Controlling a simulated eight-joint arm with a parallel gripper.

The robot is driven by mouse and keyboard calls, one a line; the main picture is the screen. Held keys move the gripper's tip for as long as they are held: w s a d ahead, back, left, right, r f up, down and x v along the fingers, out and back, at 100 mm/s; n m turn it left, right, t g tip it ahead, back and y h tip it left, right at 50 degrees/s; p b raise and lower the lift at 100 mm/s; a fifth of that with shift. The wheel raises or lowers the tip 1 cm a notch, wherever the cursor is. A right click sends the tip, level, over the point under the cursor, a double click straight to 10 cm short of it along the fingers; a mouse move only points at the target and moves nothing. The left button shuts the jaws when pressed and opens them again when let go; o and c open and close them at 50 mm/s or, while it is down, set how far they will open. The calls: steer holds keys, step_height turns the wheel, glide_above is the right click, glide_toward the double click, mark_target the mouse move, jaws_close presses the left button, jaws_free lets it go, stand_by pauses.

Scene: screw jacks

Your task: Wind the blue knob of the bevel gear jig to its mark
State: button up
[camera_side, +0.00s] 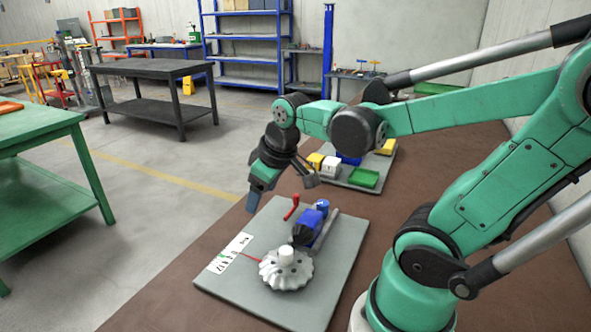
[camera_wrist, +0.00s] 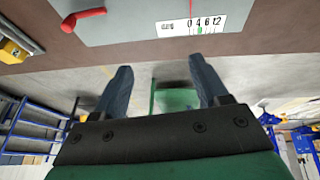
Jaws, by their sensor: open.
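The bevel gear jig stands on a grey board (camera_side: 335,270) in the side view. Its blue knob (camera_side: 312,217) sits behind a white toothed gear (camera_side: 286,272), with a dark part at its near end. A red crank-shaped piece (camera_side: 292,207) rises beside the knob; a red piece also shows in the wrist view (camera_wrist: 84,19). A white scale (camera_side: 230,253) lies at the board's left, with a thin red pointer (camera_side: 253,258) towards it. The scale shows numbers and a green mark in the wrist view (camera_wrist: 206,25). My gripper (camera_side: 253,206) is open and empty, left of the knob; its fingers (camera_wrist: 162,82) are apart.
A second grey board (camera_side: 340,178) behind holds yellow, white and blue blocks and a green tray (camera_side: 364,177). The brown bench top (camera_side: 190,290) is clear around the jig board. A green table (camera_side: 40,140) stands apart at left.

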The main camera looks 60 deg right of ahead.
steer(key=a+r+t+y, duration=0.1)
steer(key=a+t, duration=0.1)
steer(key=a, duration=0.5)
steer(key=shift+a+t, duration=0.15)
steer(key=shift+t, duration=0.15)
steer(key=shift+s+r, duration=0.1)
steer(key=g, duration=0.7)
glide_above(323, 203)
steer(key=f, duration=0.5)
steer(key=shift+w+a+f, duration=0.2)
steer(key=shift+w+a, duration=0.05)
steer(key=shift+w, duration=0.05)
steer(key=shift+s+d+f+n, duration=0.2)
steer(key=shift+d+n, duration=0.05)
steer(key=shift+n, duration=0.05)
steer(key=shift+s+d+f, duration=0.1)
steer(key=shift+f, duration=2.65)
